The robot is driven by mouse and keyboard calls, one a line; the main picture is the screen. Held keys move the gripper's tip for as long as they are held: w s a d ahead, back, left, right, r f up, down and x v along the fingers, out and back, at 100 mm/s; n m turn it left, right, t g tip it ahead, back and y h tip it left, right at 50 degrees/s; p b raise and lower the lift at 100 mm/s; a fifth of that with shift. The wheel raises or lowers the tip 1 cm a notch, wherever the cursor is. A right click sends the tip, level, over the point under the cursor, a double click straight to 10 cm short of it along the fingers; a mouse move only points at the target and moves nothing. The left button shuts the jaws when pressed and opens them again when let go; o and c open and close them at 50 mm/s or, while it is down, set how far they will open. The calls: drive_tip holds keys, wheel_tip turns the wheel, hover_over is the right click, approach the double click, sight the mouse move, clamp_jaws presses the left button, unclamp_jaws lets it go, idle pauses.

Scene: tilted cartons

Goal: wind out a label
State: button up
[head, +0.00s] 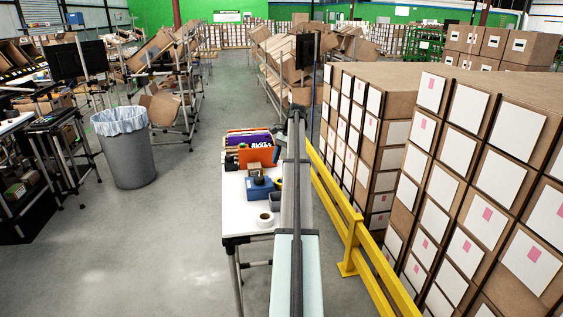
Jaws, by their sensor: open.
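A small white table (240,222) stands in the middle of the head view. A white roll (265,219) lies on it near the front; it may be a label roll or tape. Behind the roll sits a blue device (258,190) with a brownish part on top, perhaps a dispenser. I cannot make out a loose label strip. A long grey and dark beam covers the table's right side and hides what is there. I cannot make out my gripper in this view.
Stacked cartons (487,160) with white labels fill the right side, behind a yellow guard rail (350,240). Orange and purple folders (259,154) stand at the table's back. A grey bin (128,158) and carton racks are to the left. The floor (150,250) between is open.

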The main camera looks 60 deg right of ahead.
drive_tip(key=w+a+r+n, duration=0.1)
drive_tip(key=w+a+r, duration=0.2)
drive_tip(key=w+a, duration=0.45)
drive_tip(key=w+a+r+n+h, duration=0.15)
drive_tip(key=a+r+h, duration=0.4)
drive_tip(key=a, duration=1.05)
drive_tip(key=m+g+h, duration=0.2)
drive_tip(key=m+h, duration=0.1)
drive_tip(key=h, duration=0.1)
approach(259, 177)
drive_tip(key=shift+n+y, duration=0.25)
drive_tip(key=x, duration=0.8)
drive_tip(key=shift+d+f, duration=0.15)
drive_tip(key=shift+d, duration=0.2)
drive_tip(key=shift+c, duration=0.2)
